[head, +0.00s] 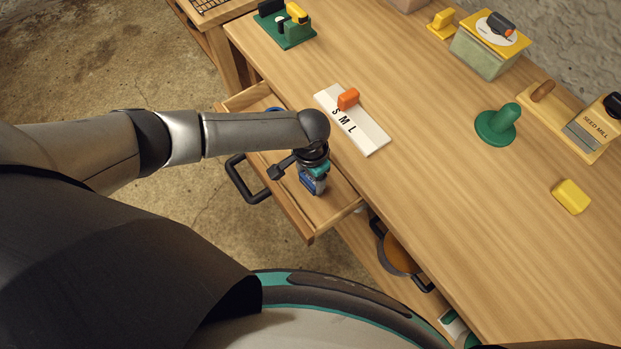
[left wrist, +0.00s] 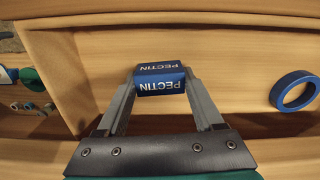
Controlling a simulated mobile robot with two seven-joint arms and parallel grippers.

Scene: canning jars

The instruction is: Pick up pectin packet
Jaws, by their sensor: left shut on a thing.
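The pectin packet (left wrist: 160,79) is a small blue box with white PECTIN lettering. In the left wrist view it sits between the two fingers of my left gripper (left wrist: 159,88), which is shut on it. In the head view my left gripper (head: 312,180) points down into an open wooden drawer (head: 290,209), with the blue of the packet low between its fingers. I cannot tell whether the packet touches the drawer floor. My right gripper is not in view.
A blue ring (left wrist: 293,91) lies in the drawer to the right of the packet. The drawer's black handle (head: 246,180) juts out at the front. On the tabletop above are a white S M L board (head: 370,137) with an orange piece (head: 348,98) and a green knobbed tool (head: 497,126).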

